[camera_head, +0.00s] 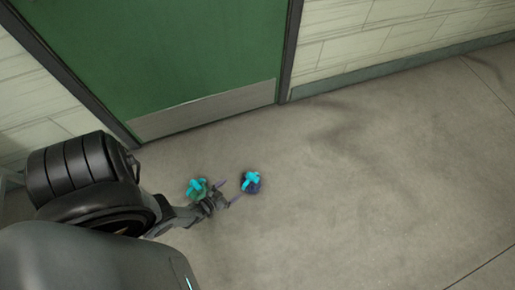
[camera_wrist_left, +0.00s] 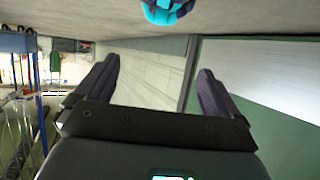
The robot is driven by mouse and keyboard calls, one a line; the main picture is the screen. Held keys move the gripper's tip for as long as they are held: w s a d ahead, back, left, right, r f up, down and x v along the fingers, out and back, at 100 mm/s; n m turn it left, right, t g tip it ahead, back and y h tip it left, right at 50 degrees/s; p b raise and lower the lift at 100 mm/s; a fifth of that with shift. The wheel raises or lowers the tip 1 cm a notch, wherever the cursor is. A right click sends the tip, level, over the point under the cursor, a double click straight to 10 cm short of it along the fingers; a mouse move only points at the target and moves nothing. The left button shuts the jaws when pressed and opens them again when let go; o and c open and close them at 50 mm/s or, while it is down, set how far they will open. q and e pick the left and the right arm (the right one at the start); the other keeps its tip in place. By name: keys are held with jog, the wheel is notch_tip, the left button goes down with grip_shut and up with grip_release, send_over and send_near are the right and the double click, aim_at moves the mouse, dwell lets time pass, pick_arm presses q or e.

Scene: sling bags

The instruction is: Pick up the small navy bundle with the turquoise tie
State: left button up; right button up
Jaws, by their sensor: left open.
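The small navy bundle (camera_head: 253,187) with a turquoise tie sits on the floor in the head view. In the left wrist view a navy bundle with turquoise bands (camera_wrist_left: 168,11) is cut off by the top edge. My left gripper (camera_head: 229,192) is open, its fingers pointing toward the navy bundle from the left, with a small gap between them in the picture. In the left wrist view the space between its fingertips (camera_wrist_left: 158,66) is empty. My right gripper is in neither view.
A second bundle, teal-green with a turquoise tie (camera_head: 197,191), lies just left of my left gripper, partly hidden by it. A green door (camera_head: 175,50) with a metal kick plate and a pale block wall (camera_head: 365,35) stand behind. The floor to the right is clear.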

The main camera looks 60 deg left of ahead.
pick_arm(q)
notch_tip(320, 180, down, 4)
jog(key=w+r+b, duration=0.1)
jog(key=b, duration=0.5)
send_near(250, 177)
jog(key=shift+w+f, duration=0.95)
jog(key=shift+w, duration=0.7)
jog(key=shift+w+a+f, duration=0.35)
jog(key=shift+w+a, duration=0.1)
jog(key=shift+w, duration=0.05)
jog(key=b+x, duration=0.2)
jog(key=x, duration=0.1)
jog(key=shift+w+r, duration=0.1)
jog(key=shift+w, duration=0.05)
jog(key=shift+w+a, duration=0.1)
jog(key=shift+w, duration=0.25)
jog(key=shift+c, duration=0.5)
jog(key=shift+s, duration=0.25)
jog(key=c, duration=1.4)
jog(key=shift+w, duration=0.1)
jog(key=shift+c, duration=0.8)
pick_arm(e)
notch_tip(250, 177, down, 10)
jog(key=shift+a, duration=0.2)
